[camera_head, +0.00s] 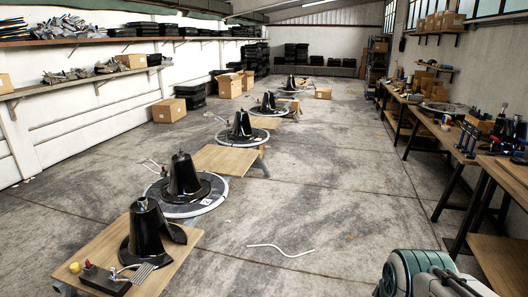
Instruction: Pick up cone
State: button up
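Several black cone-shaped pieces stand upright in a row going away from me. The nearest black cone (147,232) stands on a wooden board (180,262) at lower left, with a curved black part at its right side. A third black cone (241,126) and a fourth black cone (268,102) stand farther back on similar bases. I cannot tell which cone the task names. No gripper fingers can be made out.
A yellow ball (74,267) and a dark block (105,280) with a fork-like metal tool (137,272) lie on the near board. A white cord (280,249) lies on the floor. A cluttered workbench (438,131) lines the right. The middle floor is mostly clear.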

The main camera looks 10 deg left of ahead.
aim_at(144, 243)
jog(key=u, duration=0.2)
jog(key=i, duration=1.6)
jog(key=u, duration=1)
jog(key=i, duration=1.8)
jog(key=u, duration=0.8)
jog(key=i, duration=0.55)
jog(key=u, duration=0.15)
